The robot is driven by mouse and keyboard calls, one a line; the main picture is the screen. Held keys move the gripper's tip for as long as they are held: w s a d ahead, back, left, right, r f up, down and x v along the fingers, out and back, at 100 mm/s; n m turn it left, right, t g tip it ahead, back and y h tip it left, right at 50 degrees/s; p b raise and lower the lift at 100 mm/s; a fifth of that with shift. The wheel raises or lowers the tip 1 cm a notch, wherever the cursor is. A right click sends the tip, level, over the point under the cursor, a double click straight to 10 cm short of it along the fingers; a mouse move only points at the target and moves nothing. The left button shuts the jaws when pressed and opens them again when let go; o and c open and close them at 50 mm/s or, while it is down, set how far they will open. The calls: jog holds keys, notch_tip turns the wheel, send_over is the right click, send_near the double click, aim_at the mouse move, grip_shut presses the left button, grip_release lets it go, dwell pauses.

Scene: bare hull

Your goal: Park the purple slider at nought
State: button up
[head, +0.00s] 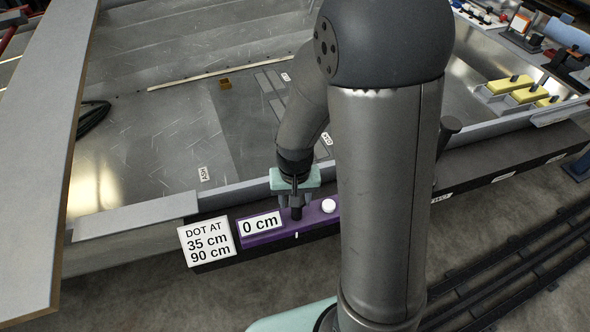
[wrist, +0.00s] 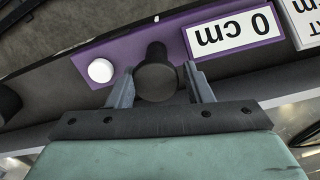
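The purple slider (head: 281,230) sits near the left end of a dark rail, close to a white sign (head: 207,241) reading "DOT AT 35 cm 90 cm". The slider carries a "0 cm" label (head: 261,223), a black knob (head: 296,213) and a white round dot (head: 328,206). In the wrist view the slider (wrist: 125,55) shows the knob (wrist: 156,72) between the fingers of my gripper (wrist: 162,88). The fingers stand apart on either side of the knob, with a visible gap on the right. My gripper (head: 296,200) is over the slider in the head view.
The dark rail (head: 480,183) runs right behind my arm, with small white labels along its front. Another dark knob (head: 449,126) stands right of my arm. A metal hull floor (head: 160,130) lies behind; yellow blocks (head: 527,94) lie at right.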

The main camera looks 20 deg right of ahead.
notch_tip(320, 180, up, 14)
jog(key=p, duration=0.2)
jog(key=shift+r, duration=0.1)
dwell(0.3)
jog(key=s+r+n+p, duration=0.2)
jog(key=s+r+p, duration=1)
jog(key=r, duration=0.2)
jog(key=shift+s+d+r+n, duration=0.15)
jog(key=shift+d+r+n, duration=0.15)
jog(key=shift+r+n, duration=0.1)
